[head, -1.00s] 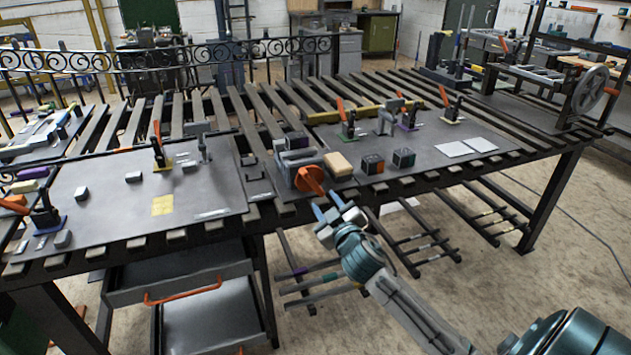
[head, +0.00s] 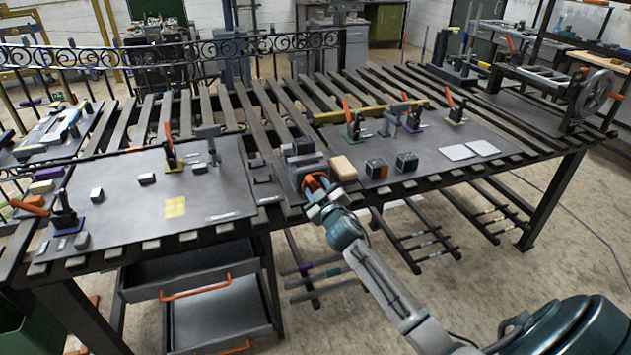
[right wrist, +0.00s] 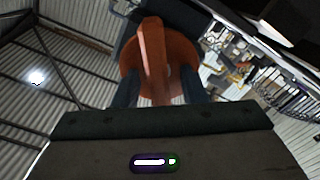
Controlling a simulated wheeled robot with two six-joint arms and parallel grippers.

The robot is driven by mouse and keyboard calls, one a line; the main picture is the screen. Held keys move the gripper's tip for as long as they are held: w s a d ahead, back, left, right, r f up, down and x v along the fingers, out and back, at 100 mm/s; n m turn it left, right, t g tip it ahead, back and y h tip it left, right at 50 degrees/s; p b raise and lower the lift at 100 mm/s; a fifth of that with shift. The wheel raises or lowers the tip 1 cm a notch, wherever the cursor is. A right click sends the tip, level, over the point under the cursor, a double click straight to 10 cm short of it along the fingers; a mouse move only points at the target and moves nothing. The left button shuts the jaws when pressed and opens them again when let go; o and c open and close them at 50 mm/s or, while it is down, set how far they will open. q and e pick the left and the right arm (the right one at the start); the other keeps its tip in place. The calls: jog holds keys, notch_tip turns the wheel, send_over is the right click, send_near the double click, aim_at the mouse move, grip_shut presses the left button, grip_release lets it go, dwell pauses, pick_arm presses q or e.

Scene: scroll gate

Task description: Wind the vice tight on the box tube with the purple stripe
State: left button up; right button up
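The grey vice (head: 297,162) stands at the front edge of the bench, with an orange winding handle (head: 316,180) facing me. A dark block with a purple side (head: 303,146) shows at the vice's top; I cannot tell how tightly the jaws meet it. My right gripper (head: 318,196) is at the handle. In the right wrist view, its two dark fingers are apart, one on each side of the handle's upright orange bar (right wrist: 153,62), with gaps between bar and fingers. The handle's round disc lies behind the bar. My left gripper is not in view.
A tan block (head: 343,168) and two dark striped blocks (head: 376,168) (head: 407,161) stand right of the vice. Toggle clamps with orange levers stand on both plates. Drawers (head: 190,275) hang below the bench's front left. A handwheel (head: 592,93) is at far right.

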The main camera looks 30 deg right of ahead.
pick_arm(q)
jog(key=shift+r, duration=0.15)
pick_arm(e)
jog(key=shift+w+d, duration=0.15)
jog(key=shift+w, duration=0.5)
grip_shut()
jog(key=shift+f+m+b, duration=0.2)
jog(key=shift+m+b, duration=0.9)
jog(key=shift+b, duration=0.15)
jog(key=m+b, duration=0.3)
jog(key=shift+d+r+m, duration=0.1)
jog(key=shift+d+m, duration=0.05)
jog(key=shift+m, duration=0.15)
jog(key=shift+m+b, duration=0.3)
jog(key=shift+b, duration=0.05)
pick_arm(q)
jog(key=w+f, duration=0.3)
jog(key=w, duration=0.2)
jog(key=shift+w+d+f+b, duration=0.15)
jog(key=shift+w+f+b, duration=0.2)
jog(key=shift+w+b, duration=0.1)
pick_arm(e)
jog(key=shift+s+r+m, duration=0.1)
jog(key=shift+r+m, duration=0.05)
jog(key=shift+m, duration=0.65)
